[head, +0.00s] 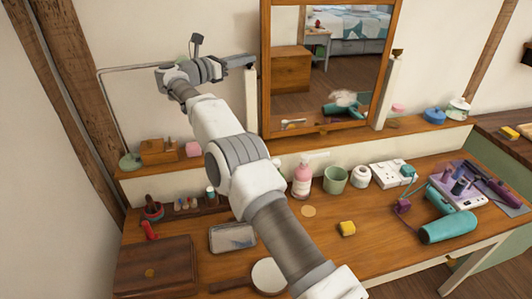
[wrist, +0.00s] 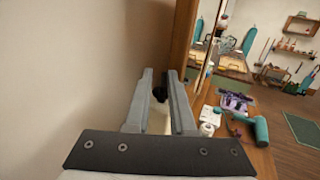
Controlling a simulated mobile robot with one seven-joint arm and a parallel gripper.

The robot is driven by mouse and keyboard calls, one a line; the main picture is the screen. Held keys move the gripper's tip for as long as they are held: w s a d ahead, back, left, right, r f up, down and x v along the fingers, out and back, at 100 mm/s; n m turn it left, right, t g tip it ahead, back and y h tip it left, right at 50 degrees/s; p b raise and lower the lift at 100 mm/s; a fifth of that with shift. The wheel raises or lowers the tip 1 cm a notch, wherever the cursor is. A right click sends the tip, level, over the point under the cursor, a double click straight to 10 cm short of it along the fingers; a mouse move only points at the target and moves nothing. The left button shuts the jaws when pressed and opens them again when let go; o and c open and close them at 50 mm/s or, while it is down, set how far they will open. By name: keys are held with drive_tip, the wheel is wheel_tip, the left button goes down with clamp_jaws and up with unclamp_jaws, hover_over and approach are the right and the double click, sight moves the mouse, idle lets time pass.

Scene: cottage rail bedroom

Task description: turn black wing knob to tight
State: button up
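The black wing knob (wrist: 160,88) shows in the wrist view as a small dark shape between the far ends of my fingers, beside the mirror's wooden frame. My gripper (wrist: 161,80) has its two grey fingers apart, one on each side of the knob. I cannot tell whether they touch it. In the head view my gripper (head: 246,61) reaches the top of the left mirror post (head: 251,100), and the knob there is hidden. The tilting mirror (head: 332,62) stands upright in its wooden frame. A dark knob (head: 398,54) shows on the right post.
My arm crosses above the wooden dressing table (head: 325,262). The wall is close on the left.

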drive_tip(key=shift+s+d+f+n+t+y+b, duration=0.15)
drive_tip(key=shift+n+t+y+b, duration=0.25)
drive_tip(key=shift+b, duration=1.9)
drive_tip(key=shift+s+d+f+n+t+y+b, duration=0.15)
drive_tip(key=shift+n+t+y+b, duration=0.25)
drive_tip(key=shift+b, duration=1.85)
